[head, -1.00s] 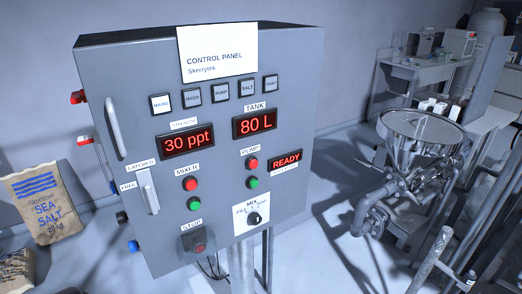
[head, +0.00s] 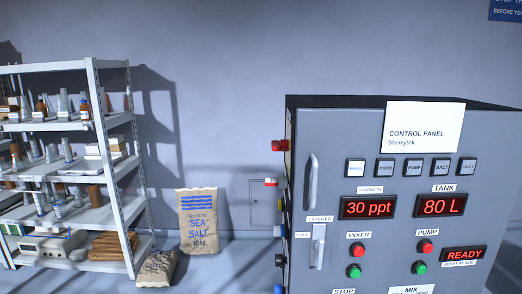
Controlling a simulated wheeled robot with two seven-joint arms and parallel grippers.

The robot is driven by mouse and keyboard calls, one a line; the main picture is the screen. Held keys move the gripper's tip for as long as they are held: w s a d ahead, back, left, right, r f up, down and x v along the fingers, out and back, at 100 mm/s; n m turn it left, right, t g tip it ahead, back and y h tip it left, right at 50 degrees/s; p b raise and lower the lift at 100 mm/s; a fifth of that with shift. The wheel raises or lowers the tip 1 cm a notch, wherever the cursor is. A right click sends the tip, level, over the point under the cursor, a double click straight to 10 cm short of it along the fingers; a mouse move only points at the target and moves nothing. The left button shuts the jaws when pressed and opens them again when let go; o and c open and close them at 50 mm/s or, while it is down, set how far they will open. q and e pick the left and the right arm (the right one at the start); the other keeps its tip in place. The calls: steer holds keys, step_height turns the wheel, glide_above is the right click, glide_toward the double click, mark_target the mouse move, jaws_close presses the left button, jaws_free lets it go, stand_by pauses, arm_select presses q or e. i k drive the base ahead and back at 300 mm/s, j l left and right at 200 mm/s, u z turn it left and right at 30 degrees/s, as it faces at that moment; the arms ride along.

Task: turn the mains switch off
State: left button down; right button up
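The grey control panel cabinet (head: 380,130) stands at the right in the head view, its front facing me at a slight angle. Its MAINS lamp (head: 355,168) is lit white at the left of the lamp row; the other lamps are dark. A red part (head: 280,146) sticks out from the cabinet's left side near the top. Below it is a red and white part (head: 271,182), seen in front of a grey wall box (head: 262,212). I cannot tell which of these is the mains switch, or its position. Neither of my grippers is in view.
A long door handle (head: 313,181) and a latch lever (head: 318,246) are on the cabinet front. Displays read 30 ppt, 80 L and READY. A sea salt sack (head: 198,222) stands by the wall, another sack (head: 157,268) beside it. A loaded shelf rack (head: 115,170) is at the left.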

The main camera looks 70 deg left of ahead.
mark_target(282, 145)
steer(key=k+u, duration=0.15)
steer(key=u, duration=0.25)
steer(key=k+j+u, duration=0.1)
steer(key=u, duration=0.25)
steer(key=k+j+u, duration=0.1)
steer(key=u, duration=0.3)
steer(key=j+u, duration=0.1)
steer(key=u, duration=0.5)
steer(key=i+z, duration=0.1)
steer(key=z, duration=1.05)
steer(key=i+j+z, duration=0.1)
steer(key=j+z, duration=0.35)
steer(key=j, duration=0.15)
steer(key=j+z, duration=0.45)
steer(key=k+j+z, duration=0.15)
steer(key=j+z, duration=0.3)
steer(key=j, duration=0.2)
steer(key=k+j+z, duration=0.2)
steer(key=j+z, duration=0.25)
steer(key=j, duration=0.15)
